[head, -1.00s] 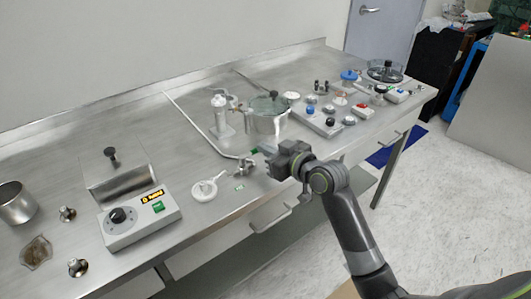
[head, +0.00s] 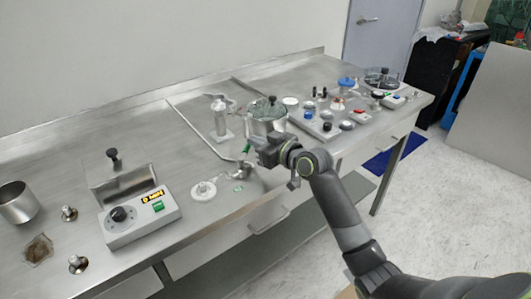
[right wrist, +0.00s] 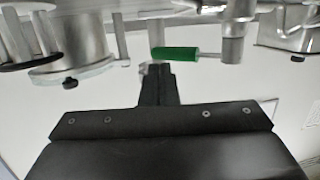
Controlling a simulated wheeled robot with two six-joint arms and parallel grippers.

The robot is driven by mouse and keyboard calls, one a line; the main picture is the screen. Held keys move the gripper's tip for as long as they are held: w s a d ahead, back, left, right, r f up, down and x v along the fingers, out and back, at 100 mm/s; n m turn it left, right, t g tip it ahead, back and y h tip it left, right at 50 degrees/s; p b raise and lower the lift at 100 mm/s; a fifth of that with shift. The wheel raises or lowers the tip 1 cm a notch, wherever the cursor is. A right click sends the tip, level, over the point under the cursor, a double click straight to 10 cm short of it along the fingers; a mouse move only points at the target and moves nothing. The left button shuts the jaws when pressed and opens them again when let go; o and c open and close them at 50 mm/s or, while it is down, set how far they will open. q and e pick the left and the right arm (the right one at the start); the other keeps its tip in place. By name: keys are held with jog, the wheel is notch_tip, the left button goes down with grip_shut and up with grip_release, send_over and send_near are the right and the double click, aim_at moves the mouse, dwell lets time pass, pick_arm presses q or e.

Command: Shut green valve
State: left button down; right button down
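The green valve handle (head: 246,149) stands tilted upward above its metal valve body (head: 241,171) near the front edge of the bench. In the right wrist view the green handle (right wrist: 175,54) lies level across the picture, with a thin metal stem at its right end. My right gripper (head: 256,144) is just to the right of the handle. In the wrist view its dark fingers (right wrist: 157,70) look closed together, with the tips just below the handle. I cannot tell whether they touch it. My left gripper is out of view.
A metal pot with a glass lid (head: 268,117) stands close behind my right gripper. A white round fitting (head: 203,190) is left of the valve. A control box with a black knob (head: 140,213) sits further left. Several knobs and switches crowd the bench at right.

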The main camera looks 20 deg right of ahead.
jog(key=shift+w+a+f, duration=0.25)
jog(key=shift+w+a, duration=0.1)
jog(key=shift+w, duration=0.2)
jog(key=shift+f, duration=0.15)
dwell(1.2)
